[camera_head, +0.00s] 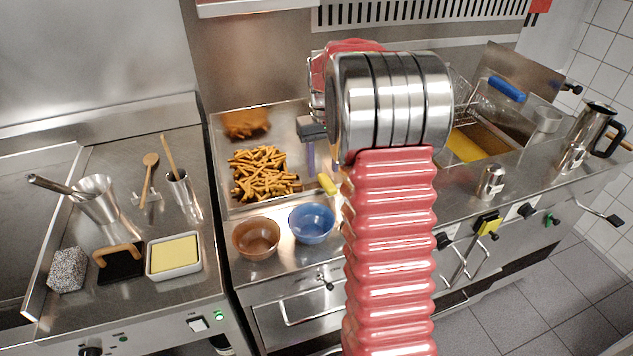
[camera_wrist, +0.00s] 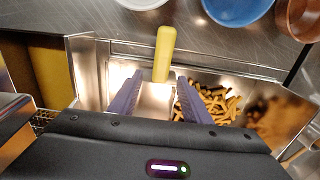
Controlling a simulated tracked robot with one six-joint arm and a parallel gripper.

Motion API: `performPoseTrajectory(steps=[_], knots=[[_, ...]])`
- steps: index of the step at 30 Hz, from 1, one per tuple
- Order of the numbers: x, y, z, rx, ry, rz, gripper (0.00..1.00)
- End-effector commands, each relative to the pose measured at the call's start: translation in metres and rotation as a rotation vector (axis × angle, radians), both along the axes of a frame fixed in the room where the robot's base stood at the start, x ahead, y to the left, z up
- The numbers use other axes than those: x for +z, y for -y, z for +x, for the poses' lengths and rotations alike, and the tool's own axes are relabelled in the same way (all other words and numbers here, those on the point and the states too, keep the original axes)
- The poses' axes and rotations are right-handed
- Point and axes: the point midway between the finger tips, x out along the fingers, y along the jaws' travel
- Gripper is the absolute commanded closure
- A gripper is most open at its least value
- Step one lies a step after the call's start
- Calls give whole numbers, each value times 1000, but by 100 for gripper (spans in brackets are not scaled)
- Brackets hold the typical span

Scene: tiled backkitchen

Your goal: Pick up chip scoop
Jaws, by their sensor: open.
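The chip scoop has a yellow handle (camera_wrist: 165,52) and a metal body that shows between my fingers in the wrist view. In the head view only its yellow handle (camera_head: 327,184) shows, at the right side of the chip tray; my arm hides the rest. My gripper (camera_wrist: 160,94) is open, with its two purple fingers to either side of the scoop's metal part below the handle. I cannot tell whether they touch it. In the head view the gripper is mostly hidden behind my arm, with one purple finger showing.
Chips (camera_head: 262,174) lie in the metal tray (camera_head: 222,150) left of the scoop. A brown bowl (camera_head: 257,238) and a blue bowl (camera_head: 312,223) stand in front of the tray. A fryer with yellow oil (camera_head: 464,146) and a blue-handled basket (camera_head: 507,88) is to the right.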

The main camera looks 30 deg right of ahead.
Motion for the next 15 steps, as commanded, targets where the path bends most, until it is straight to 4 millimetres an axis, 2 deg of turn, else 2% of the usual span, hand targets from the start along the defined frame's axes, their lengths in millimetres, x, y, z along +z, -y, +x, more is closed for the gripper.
performPoseTrajectory(steps=[6, 15], knots=[[-29, -1, 0, 0, -2, 1, 56], [-34, 0, 0, -1, 0, 0, 56]])
